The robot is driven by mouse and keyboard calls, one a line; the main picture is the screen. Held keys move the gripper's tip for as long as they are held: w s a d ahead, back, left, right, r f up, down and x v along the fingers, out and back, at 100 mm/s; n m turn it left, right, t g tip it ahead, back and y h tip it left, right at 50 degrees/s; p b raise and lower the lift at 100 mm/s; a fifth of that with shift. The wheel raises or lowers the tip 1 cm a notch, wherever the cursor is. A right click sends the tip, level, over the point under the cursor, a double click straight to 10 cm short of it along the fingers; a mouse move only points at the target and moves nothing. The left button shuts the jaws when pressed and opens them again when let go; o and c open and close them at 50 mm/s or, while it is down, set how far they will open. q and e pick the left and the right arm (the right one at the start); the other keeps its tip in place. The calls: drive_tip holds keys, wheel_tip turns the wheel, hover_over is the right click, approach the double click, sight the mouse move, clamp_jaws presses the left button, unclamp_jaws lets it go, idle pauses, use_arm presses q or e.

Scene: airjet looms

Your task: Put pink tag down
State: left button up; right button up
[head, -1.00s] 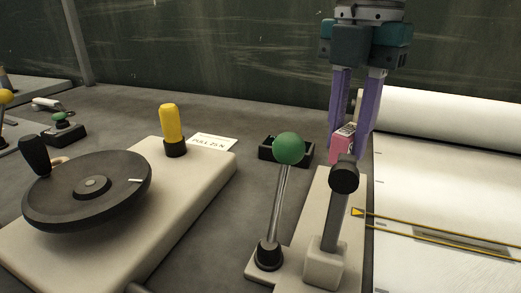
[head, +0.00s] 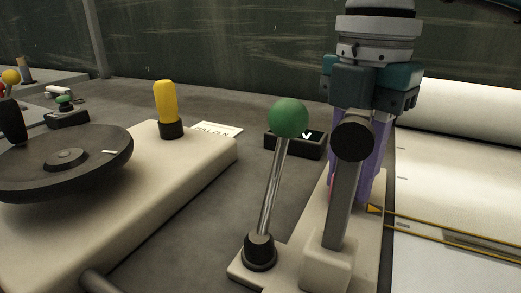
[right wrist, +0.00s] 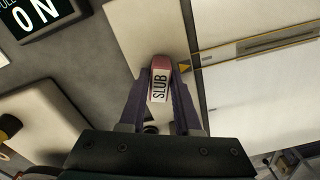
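The pink tag (right wrist: 160,80), with a white face reading SLUB, is between the two purple fingers of my right gripper (right wrist: 160,92) in the right wrist view. The fingers press on its two sides. In the head view my right gripper (head: 355,190) points down behind the black-knobbed lever (head: 343,205), low over the beige base plate (head: 250,268). Only a thin pink edge of the tag shows there, and the lever hides the rest. I cannot tell whether the tag touches the plate. My left gripper is not in view.
A green-balled lever (head: 288,118) stands left of the gripper. A small black display box (head: 295,145) sits behind it. A yellow handle (head: 167,108) and dark handwheel (head: 65,160) are at the left.

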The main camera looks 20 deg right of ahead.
drive_tip(key=o, duration=0.3)
drive_tip(key=shift+o, duration=0.2)
drive_tip(key=shift+r, duration=0.3)
wheel_tip(320, 180, up, 12)
drive_tip(key=p, duration=0.2)
drive_tip(key=shift+f, duration=0.15)
